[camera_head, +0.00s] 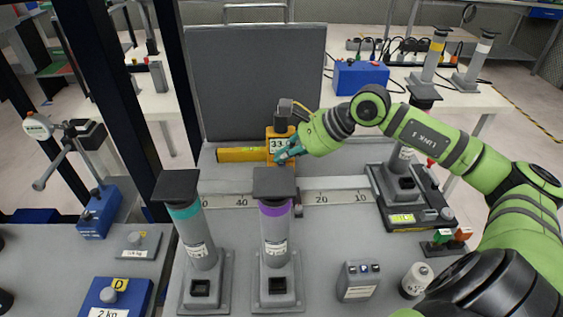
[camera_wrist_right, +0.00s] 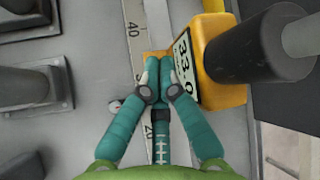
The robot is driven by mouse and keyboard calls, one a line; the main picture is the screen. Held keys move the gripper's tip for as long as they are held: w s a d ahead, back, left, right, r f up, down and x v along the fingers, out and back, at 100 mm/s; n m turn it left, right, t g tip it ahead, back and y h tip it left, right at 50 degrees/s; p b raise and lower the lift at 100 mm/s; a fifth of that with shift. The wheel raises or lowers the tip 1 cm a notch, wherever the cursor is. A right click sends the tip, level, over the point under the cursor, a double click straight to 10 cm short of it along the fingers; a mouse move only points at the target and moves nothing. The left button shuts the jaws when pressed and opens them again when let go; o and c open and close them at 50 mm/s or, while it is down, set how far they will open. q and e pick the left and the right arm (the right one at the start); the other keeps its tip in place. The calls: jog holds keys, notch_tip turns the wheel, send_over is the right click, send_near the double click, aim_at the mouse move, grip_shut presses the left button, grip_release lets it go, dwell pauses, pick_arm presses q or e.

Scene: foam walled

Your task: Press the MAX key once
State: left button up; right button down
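A yellow gauge with a digital display (camera_head: 279,146) stands on a ruled rail in the middle of the bench. Its display begins with 33; the rest is hard to read. My right gripper (camera_head: 284,157) is at the front of the gauge, just below the display. In the right wrist view its teal fingers (camera_wrist_right: 160,68) are together, with nothing seen between them. The fingertips overlap a small yellow part of the gauge (camera_wrist_right: 208,80), beside the display; I cannot tell whether they touch it. I cannot make out the MAX key. My left gripper is not in view.
A teal-banded post (camera_head: 197,240) and a purple-banded post (camera_head: 277,240) stand in front of the rail. A dark upright panel (camera_head: 255,80) is behind the gauge.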

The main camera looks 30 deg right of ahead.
aim_at(285, 132)
jog(key=shift+r, duration=0.45)
jog(key=shift+r, duration=0.1)
jog(key=shift+r+p, duration=1.45)
jog(key=shift+r, duration=1)
